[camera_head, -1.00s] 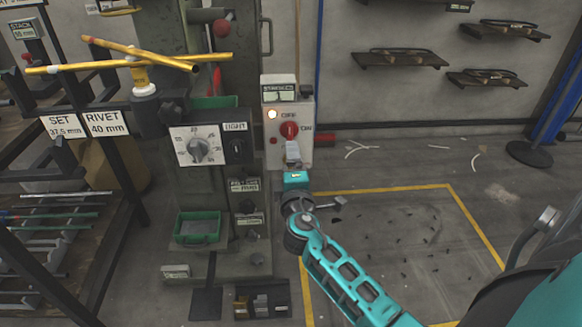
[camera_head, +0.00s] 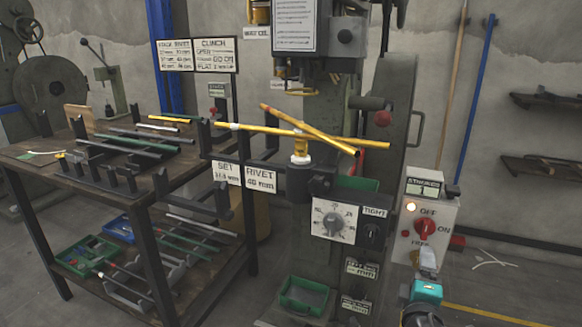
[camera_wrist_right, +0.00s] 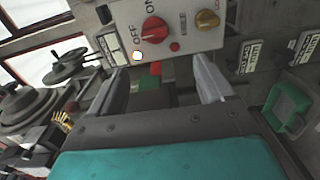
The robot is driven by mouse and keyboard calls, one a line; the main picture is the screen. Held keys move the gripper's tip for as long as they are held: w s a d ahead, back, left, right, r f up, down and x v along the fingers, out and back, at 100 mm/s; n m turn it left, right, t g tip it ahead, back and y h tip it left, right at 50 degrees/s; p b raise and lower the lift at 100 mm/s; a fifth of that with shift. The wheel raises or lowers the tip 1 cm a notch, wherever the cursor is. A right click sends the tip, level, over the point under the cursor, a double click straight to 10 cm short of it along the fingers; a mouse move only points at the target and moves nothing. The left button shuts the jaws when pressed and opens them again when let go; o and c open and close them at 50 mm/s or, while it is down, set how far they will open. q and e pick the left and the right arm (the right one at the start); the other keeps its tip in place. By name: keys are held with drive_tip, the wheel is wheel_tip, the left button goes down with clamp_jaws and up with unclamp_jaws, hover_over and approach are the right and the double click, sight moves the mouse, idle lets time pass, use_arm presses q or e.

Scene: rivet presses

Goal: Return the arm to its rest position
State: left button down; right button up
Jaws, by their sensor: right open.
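My right gripper (camera_head: 428,262) is at the lower right of the head view, just below the press's switch box (camera_head: 426,232). In the right wrist view my right gripper (camera_wrist_right: 168,92) shows two grey fingers spread apart with nothing held between them. The switch box also shows ahead of the fingers in the wrist view (camera_wrist_right: 178,38). It carries a red knob (camera_head: 425,229) and a lit lamp (camera_head: 411,206). Whether the fingers touch the box cannot be told. My left gripper is not in view.
The rivet press (camera_head: 308,170) stands left of my arm, with yellow rods (camera_head: 300,133) crossed at its head. A green bin (camera_head: 304,295) sits low on the press. A rack table (camera_head: 60,170) with rods is at the left. Open floor (camera_head: 500,290) lies at the right.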

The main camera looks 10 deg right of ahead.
drive_tip(key=s+a+f+m+g+y, duration=0.2)
drive_tip(key=s+a+f+m+y, duration=0.3)
drive_tip(key=s+a, duration=0.4)
drive_tip(key=s+a+f+m+g+y, duration=0.35)
drive_tip(key=s+a+f+y, duration=0.25)
drive_tip(key=s+a, duration=0.3)
use_arm(q)
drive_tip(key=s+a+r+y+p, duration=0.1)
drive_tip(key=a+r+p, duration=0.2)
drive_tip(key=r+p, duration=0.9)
drive_tip(key=p, duration=0.5)
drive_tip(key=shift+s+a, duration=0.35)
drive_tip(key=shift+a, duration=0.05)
use_arm(e)
wheel_tip(320, 180, up, 12)
drive_tip(key=s+d, duration=0.1)
drive_tip(key=s, duration=0.1)
drive_tip(key=shift+s+d+m+t, duration=0.3)
drive_tip(key=shift+d+m+t, duration=0.05)
drive_tip(key=shift+d+m, duration=0.1)
